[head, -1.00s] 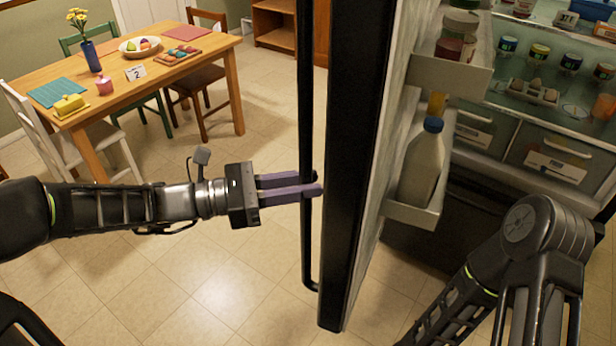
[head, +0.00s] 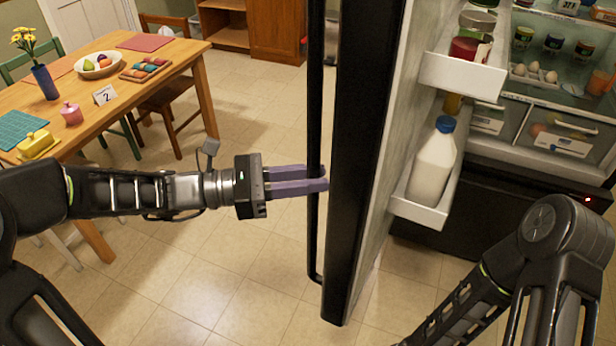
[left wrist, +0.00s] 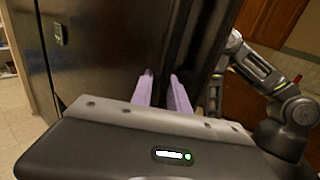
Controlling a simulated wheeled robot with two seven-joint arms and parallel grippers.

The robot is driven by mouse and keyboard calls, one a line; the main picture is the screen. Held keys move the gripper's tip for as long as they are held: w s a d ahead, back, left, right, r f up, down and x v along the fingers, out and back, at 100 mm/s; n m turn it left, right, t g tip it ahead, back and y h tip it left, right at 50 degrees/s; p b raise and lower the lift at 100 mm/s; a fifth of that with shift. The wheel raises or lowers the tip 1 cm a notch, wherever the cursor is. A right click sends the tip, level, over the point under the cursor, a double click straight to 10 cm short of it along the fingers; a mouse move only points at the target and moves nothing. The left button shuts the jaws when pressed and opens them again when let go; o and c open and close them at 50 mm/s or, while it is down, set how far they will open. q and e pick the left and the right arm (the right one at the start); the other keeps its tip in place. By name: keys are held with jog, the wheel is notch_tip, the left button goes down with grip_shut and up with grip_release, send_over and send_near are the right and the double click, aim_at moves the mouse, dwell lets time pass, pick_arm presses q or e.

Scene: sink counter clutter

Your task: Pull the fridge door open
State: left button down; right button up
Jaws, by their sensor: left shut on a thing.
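The black fridge door (head: 358,150) stands open in the head view, its edge toward me and its inner shelves facing right. Its long dark vertical handle (head: 315,95) runs along the left side of the door. My left gripper (head: 322,178) comes in from the left with its purple fingers shut on the handle. In the left wrist view the fingers (left wrist: 163,90) reach toward the dark door front; the handle between them is hard to make out. My right arm shows at the lower right of the head view, but its gripper is out of frame.
The door shelf holds a white bottle with a blue cap (head: 434,160) and jars above it. The fridge inside (head: 545,100) shows eggs, jars and drawers. A wooden dining table (head: 180,75) with chairs stands at the left. The tiled floor (head: 240,290) below my left arm is clear.

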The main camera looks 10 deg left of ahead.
pick_arm(q)
jog(key=shift+w+r, duration=0.15)
jog(key=shift+r, duration=0.1)
jog(key=c, duration=1.6)
grip_release()
jog(key=o, duration=0.3)
jog(key=shift+w+d+f, duration=0.1)
jog(key=shift+d+f, duration=0.05)
jog(key=shift+p+v, duration=1.25)
jog(key=shift+v, duration=2.65)
